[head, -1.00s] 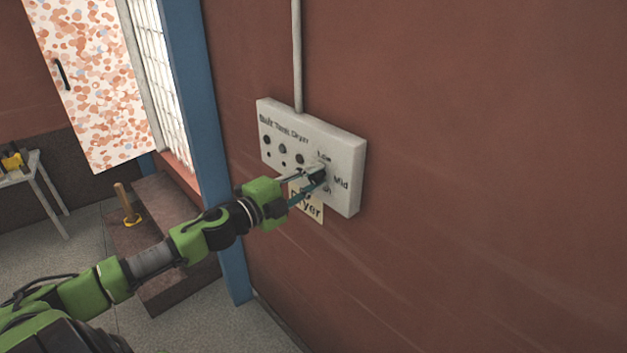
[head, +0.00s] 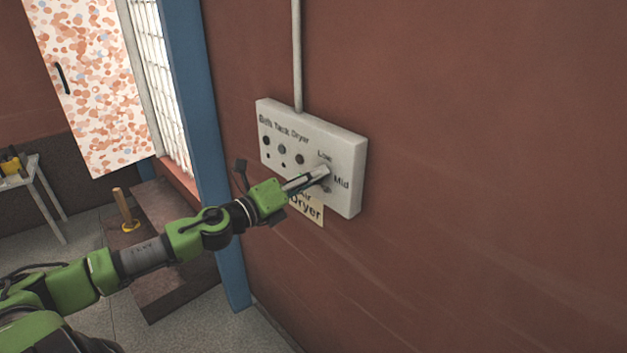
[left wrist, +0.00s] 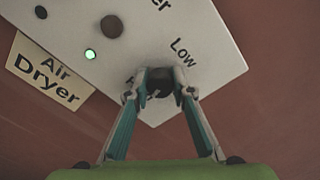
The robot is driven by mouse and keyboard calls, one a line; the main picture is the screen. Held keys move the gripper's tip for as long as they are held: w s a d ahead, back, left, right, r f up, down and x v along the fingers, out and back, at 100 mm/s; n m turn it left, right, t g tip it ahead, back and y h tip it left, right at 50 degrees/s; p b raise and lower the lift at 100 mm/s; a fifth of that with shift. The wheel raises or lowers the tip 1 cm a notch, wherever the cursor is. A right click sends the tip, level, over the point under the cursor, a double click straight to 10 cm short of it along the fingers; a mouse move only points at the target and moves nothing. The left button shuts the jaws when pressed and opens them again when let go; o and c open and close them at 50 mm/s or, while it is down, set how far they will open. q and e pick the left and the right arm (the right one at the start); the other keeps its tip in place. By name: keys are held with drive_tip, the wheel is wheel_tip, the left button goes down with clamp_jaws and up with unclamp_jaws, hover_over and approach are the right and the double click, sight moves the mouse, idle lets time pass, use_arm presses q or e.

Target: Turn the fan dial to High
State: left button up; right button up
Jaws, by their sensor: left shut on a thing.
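The fan dial is a dark knob low on the white dryer control box (head: 350,150) on the red wall. In the head view my gripper mostly hides it. In the left wrist view the dark dial (left wrist: 159,83) sits between my fingertips. My left gripper (head: 322,174) is shut on the dial, with a finger on either side of it, as the left wrist view (left wrist: 159,88) also shows. "Low" and "Mid" can be read beside the dial in the head view. Another label is partly covered by a finger in the wrist view. The dial's exact setting cannot be told.
An "Air Dryer" sign (head: 308,209) hangs at the box's lower edge. A green light (left wrist: 90,54) glows on the panel. A grey pipe (head: 297,60) runs up from the box. A blue post (head: 195,110) stands left. The wall to the right is clear.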

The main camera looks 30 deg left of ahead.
use_arm(q)
drive_tip(key=shift+f+m, duration=0.1)
drive_tip(key=shift+m, duration=0.6)
drive_tip(key=o, duration=1.1)
drive_tip(key=shift+s, duration=0.1)
drive_tip(key=v, duration=1.2)
